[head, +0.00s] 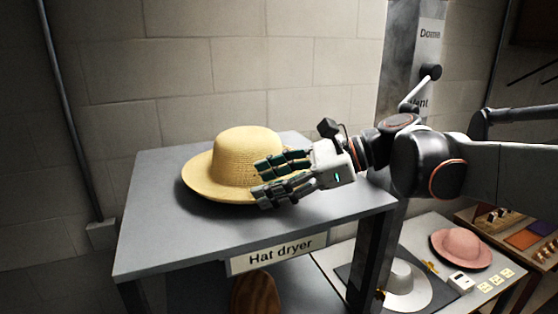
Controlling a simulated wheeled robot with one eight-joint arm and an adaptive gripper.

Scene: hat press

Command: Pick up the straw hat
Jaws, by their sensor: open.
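The straw hat (239,154) is yellow with a round crown and a wide brim. It lies crown up on the grey top of the hat dryer (160,250). My gripper (261,180) is open at the right side of the hat. Its dark fingertips overlap the right part of the brim in the picture. I cannot tell whether they touch the brim or are only in front of it. The fingers hide the right edge of the brim.
A label reading "Hat dryer" (280,252) is on the dryer's front edge. A lower table at the right holds a pink hat (461,248), a white hat (408,287) and small cards. A brick wall (230,65) stands behind. The dryer top's left and front are clear.

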